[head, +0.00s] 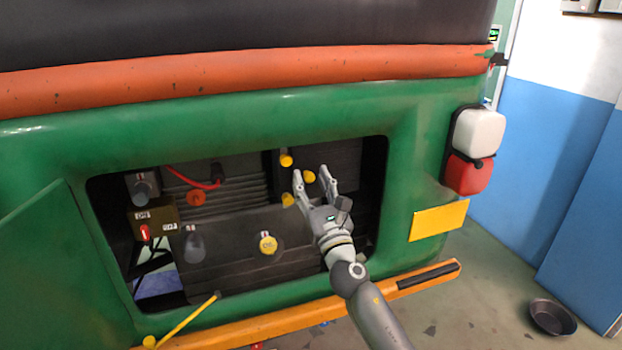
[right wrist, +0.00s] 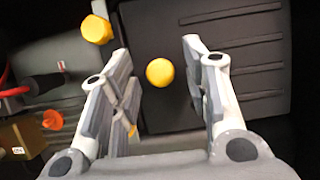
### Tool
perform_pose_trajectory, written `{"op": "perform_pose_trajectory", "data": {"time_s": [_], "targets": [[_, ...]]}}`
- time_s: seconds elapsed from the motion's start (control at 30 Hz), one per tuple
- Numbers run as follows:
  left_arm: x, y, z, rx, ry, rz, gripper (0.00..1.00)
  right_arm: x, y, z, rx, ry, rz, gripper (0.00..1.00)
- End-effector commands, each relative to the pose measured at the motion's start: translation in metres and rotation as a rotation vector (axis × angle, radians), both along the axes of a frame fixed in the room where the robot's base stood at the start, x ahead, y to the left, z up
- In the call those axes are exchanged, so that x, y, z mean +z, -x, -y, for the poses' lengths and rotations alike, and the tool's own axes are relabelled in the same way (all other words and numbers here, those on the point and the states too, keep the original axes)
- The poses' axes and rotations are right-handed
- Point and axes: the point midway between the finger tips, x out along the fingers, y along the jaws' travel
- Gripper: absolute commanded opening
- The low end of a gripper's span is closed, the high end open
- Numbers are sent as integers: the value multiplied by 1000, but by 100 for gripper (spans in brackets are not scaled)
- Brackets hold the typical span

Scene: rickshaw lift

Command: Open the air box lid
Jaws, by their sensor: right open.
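A dark ribbed panel (head: 345,158), which looks like the air box lid, stands in the right part of the open engine bay. It also shows in the right wrist view (right wrist: 235,60), closed as far as I can see. My right gripper (head: 310,172) is open in front of the panel. In the right wrist view the middle knob (right wrist: 160,72) shows between the spread fingers, with no visible contact. My left gripper is not in view.
The green body (head: 230,118) frames the bay, with an open green door (head: 60,270) at left. A yellow oil cap (head: 267,243), a red switch (head: 144,232) and a red cable (head: 190,180) are inside. An orange bumper (head: 300,318) runs below. A dark bowl (head: 552,317) lies on the floor.

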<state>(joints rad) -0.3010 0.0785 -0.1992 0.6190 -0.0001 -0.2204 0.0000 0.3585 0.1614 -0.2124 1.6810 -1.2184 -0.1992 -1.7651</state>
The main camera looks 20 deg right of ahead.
Motion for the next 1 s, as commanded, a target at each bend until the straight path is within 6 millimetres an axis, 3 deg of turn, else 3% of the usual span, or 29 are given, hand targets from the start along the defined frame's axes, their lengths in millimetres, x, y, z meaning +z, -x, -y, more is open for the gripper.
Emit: {"op": "perform_pose_trajectory", "data": {"time_s": [0.37, 0.7, 1.0], "targets": [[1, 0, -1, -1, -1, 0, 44, 3, -7, 0, 0, -1, 0, 43], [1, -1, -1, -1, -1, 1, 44, 2, -6, 0, 0, -1, -1, 2], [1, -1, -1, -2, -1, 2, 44, 2, -6, 0, 3, -1, -1, 0]]}}
